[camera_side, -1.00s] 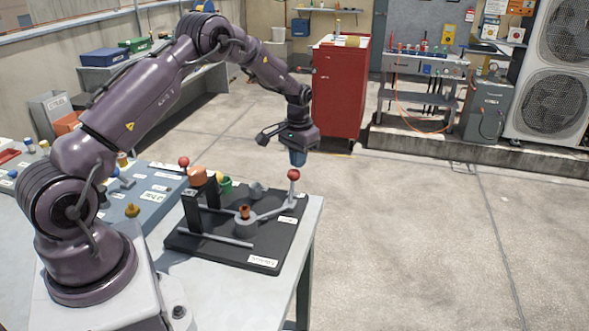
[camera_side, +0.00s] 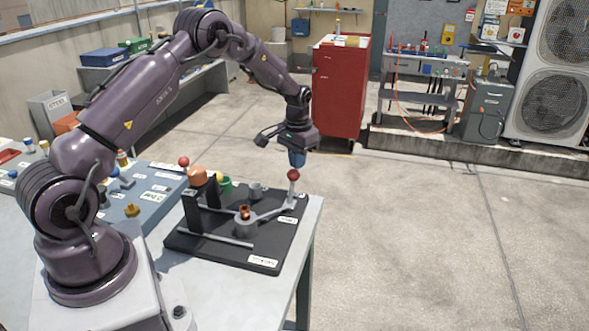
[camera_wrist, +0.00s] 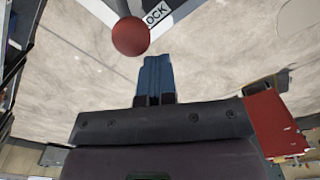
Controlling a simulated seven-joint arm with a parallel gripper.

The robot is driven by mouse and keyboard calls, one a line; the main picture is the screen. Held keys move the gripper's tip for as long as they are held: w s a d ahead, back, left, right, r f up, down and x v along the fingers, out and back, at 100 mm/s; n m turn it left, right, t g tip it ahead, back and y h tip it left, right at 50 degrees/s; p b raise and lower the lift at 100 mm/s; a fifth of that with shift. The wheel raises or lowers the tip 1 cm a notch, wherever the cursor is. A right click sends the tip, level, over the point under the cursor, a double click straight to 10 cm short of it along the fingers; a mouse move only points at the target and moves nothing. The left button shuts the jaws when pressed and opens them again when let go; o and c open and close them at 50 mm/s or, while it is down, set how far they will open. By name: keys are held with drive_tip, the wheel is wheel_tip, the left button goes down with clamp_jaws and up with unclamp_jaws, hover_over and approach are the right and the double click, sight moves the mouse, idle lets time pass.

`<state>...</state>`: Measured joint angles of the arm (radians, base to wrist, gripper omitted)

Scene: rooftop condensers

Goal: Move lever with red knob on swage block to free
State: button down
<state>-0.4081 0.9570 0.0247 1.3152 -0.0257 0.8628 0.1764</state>
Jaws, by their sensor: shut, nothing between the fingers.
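The swage block (camera_side: 205,256) is a black plate with posts and fittings, lying on the table. Its grey lever (camera_side: 270,213) runs from a round pivot out to the right and ends in an upright stem with a red knob (camera_side: 293,175). My gripper (camera_side: 297,160) points down just above the red knob, its blue fingers shut and empty. In the wrist view the red knob (camera_wrist: 130,36) is beyond and slightly left of the shut blue fingertips (camera_wrist: 155,62). Whether they touch the knob I cannot tell. A label ending in "OCK" (camera_wrist: 156,14) shows beside the knob.
Another red-knobbed lever (camera_side: 184,162) and an orange knob (camera_side: 197,177) stand at the left of the block. A blue-grey panel (camera_side: 150,200) with labels and knobs lies further left. The space right of the table is open floor.

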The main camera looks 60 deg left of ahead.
drive_tip(key=shift+s+d+f, duration=0.2)
drive_tip(key=shift+s+d, duration=0.05)
drive_tip(key=shift+s, duration=0.05)
drive_tip(key=shift+w, duration=0.1)
wheel_tip(320, 180, up, 7)
drive_tip(key=a, duration=0.1)
drive_tip(key=shift+w, duration=0.45)
idle(0.7)
drive_tip(key=shift+r, duration=0.1)
